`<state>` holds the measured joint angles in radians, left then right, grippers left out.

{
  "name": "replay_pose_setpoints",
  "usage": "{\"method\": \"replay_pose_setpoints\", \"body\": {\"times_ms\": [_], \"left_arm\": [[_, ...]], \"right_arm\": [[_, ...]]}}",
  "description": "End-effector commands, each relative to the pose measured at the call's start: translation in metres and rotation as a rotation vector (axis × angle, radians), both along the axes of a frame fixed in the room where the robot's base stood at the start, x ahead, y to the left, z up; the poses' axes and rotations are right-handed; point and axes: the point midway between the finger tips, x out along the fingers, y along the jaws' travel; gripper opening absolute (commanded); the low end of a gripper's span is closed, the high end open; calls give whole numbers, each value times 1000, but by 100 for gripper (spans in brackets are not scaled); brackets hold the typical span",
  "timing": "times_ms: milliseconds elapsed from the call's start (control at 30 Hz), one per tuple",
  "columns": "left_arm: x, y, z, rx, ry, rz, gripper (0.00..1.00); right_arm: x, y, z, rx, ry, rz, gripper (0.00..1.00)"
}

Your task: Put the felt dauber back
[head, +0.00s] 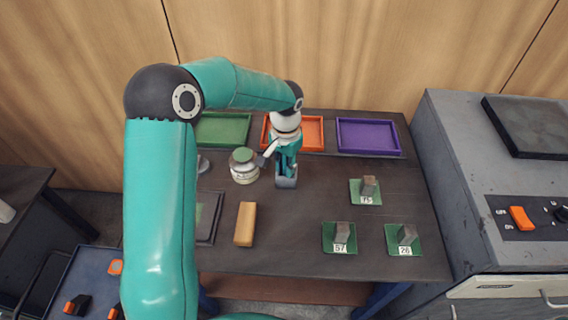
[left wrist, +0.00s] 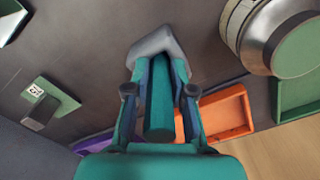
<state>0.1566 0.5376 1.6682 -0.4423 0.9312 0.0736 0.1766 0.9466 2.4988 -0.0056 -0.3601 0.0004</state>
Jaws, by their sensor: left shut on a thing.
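My left gripper (head: 286,181) points down just above or at the dark table, right of a round pot (head: 244,170). It is shut. In the left wrist view, a dark teal rod with a rounded near end lies between the fingers (left wrist: 160,55); I take this as the handle of the felt dauber (left wrist: 160,112). The pot, cream with a metal ring and green top, also shows in the left wrist view (left wrist: 262,30), apart from the gripper. My right gripper is not in view.
Green (head: 222,144), orange (head: 312,147) and purple (head: 368,151) trays line the back edge. Grey blocks stand on green numbered mats (head: 340,247) at right. A tan block (head: 245,224) lies in front. A grey machine (head: 470,170) stands at the right. The table's centre is bare.

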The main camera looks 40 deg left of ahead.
Motion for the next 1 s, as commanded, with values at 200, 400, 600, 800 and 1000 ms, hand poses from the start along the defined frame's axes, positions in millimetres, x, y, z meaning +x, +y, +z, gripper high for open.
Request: {"method": "replay_pose_setpoints", "body": {"times_ms": [200, 400, 600, 800, 1000], "left_arm": [[0, -1, -8, 0, 1, -1, 0], [-1, -1, -16, -2, 6, -3, 0], [-2, -1, -17, -3, 10, -2, 37], [-2, -1, -17, -3, 11, -2, 48], [-2, -1, -16, -2, 10, -3, 48]], "right_arm": [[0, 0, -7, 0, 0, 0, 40], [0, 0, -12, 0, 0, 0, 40], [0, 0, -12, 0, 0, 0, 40], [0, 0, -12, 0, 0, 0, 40], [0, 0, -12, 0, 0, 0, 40]]}}
